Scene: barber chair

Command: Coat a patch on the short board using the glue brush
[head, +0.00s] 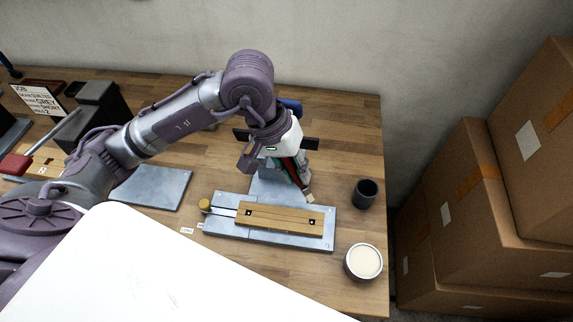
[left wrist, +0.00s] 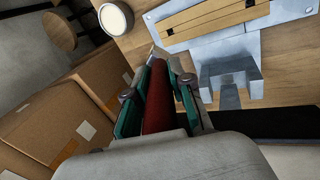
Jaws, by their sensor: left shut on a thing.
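My left gripper (head: 303,180) is shut on the glue brush, whose red handle (left wrist: 157,100) runs between the green fingers in the left wrist view. The brush's pale tip (head: 310,198) points down near the back right end of the wooden board (head: 280,219). I cannot tell if the tip touches anything. The board lies on a grey metal fixture (head: 222,236), with a dark line along it and a dark hole near each end. It also shows in the left wrist view (left wrist: 215,22). A round pot of cream-coloured glue (head: 364,262) stands front right. My right gripper is not in view.
A dark cup (head: 366,193) stands right of the fixture. A grey plate (head: 152,187) lies to the left. A job sign (head: 38,99) and a red-handled clamp (head: 16,165) are at far left. Cardboard boxes (head: 458,200) are stacked beyond the table's right edge.

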